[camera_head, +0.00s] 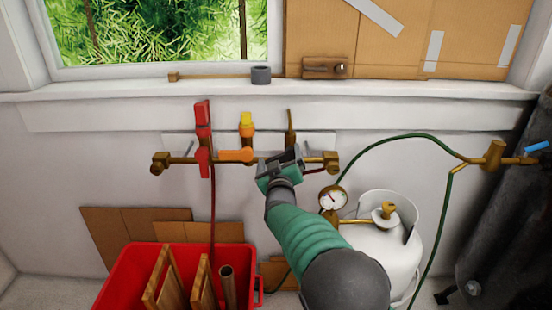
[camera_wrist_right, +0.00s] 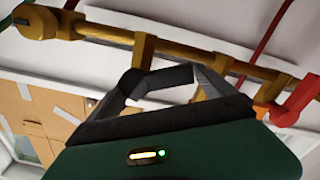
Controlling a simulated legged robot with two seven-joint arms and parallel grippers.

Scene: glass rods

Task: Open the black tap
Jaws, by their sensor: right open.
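The brass pipe (camera_head: 180,158) runs along the wall with several taps. My right gripper (camera_head: 283,163) is open in front of its right part, at the tap with the brass stem (camera_head: 290,128). The gripper covers that tap's handle in the head view. In the right wrist view, the open right gripper (camera_wrist_right: 165,80) is close to the brass pipe (camera_wrist_right: 195,55). A dark bar (camera_wrist_right: 160,78), likely the black tap's handle, shows between the fingers below a brass stub (camera_wrist_right: 145,48). I cannot tell whether the fingers touch it. My left gripper is not in view.
A red tap (camera_head: 203,135) and an orange-yellow tap (camera_head: 247,125) are left of my gripper. A pressure gauge (camera_head: 333,198) and a white gas tank (camera_head: 375,245) stand to the right. A red crate (camera_head: 120,275) holding wooden pieces is below. A green hose (camera_head: 400,136) arcs at the right.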

